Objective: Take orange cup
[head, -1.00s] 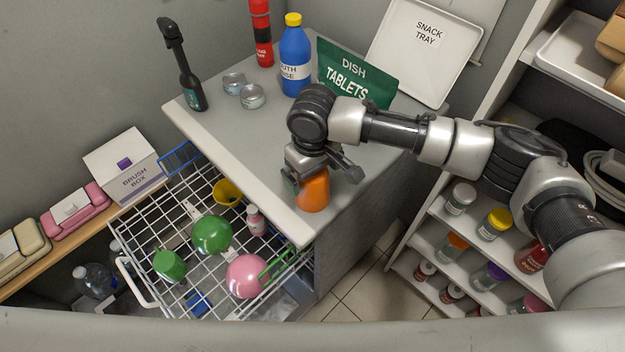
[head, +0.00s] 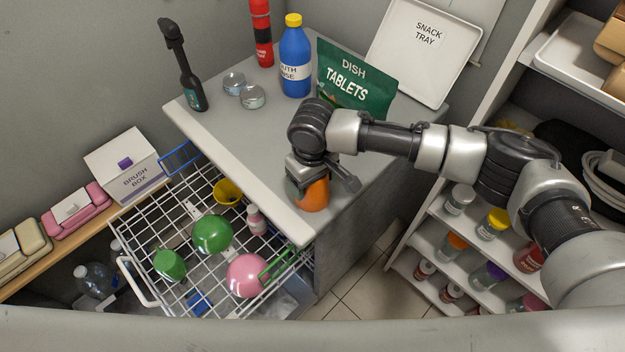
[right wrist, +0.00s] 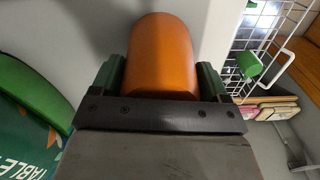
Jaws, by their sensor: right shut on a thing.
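The orange cup (head: 313,194) stands on the grey countertop near its front right corner. My right gripper (head: 305,186) is over the cup from above and shut on it. In the right wrist view the orange cup (right wrist: 161,57) sits between the two green-padded fingers of my right gripper (right wrist: 157,80), one on each side. The cup's upper part is partly hidden by the gripper in the head view. My left gripper is in neither view.
A wire basket (head: 141,284) with balls and cups is pulled out left of the counter (head: 240,140). Shelves (head: 470,255) with jars are at right.

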